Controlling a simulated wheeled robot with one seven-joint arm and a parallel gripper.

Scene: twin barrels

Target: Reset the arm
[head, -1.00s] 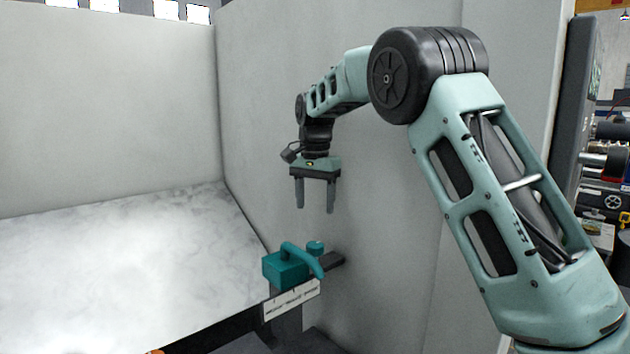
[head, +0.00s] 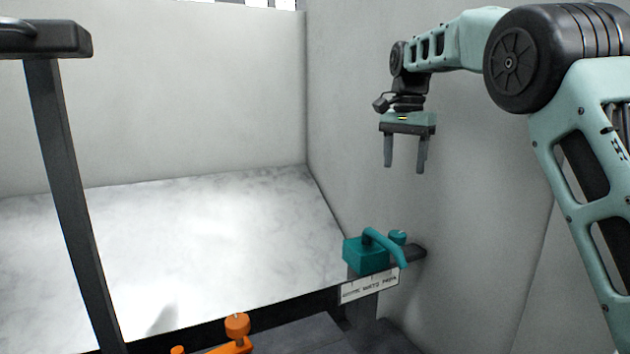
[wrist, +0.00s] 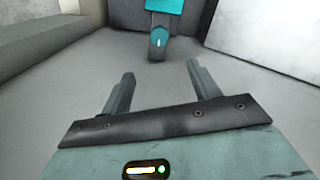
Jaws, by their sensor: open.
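My gripper (head: 404,168) hangs with its two fingers pointing down, apart and empty, in the upper right of the head view. It is above the teal device (head: 366,254), with a clear gap between them. The device has a block body, a curved handle and a small round knob, and sits at the right end of the counter's front edge. In the wrist view my fingers (wrist: 158,85) are spread with nothing between them. A teal part (wrist: 160,40) shows beyond them at the top of that view.
A white marbled counter (head: 200,230) lies to the left, bounded by pale walls. A labelled plate (head: 370,286) is on its front edge. An orange fitting (head: 237,326) is at the bottom, and a dark upright post (head: 75,200) stands at the left.

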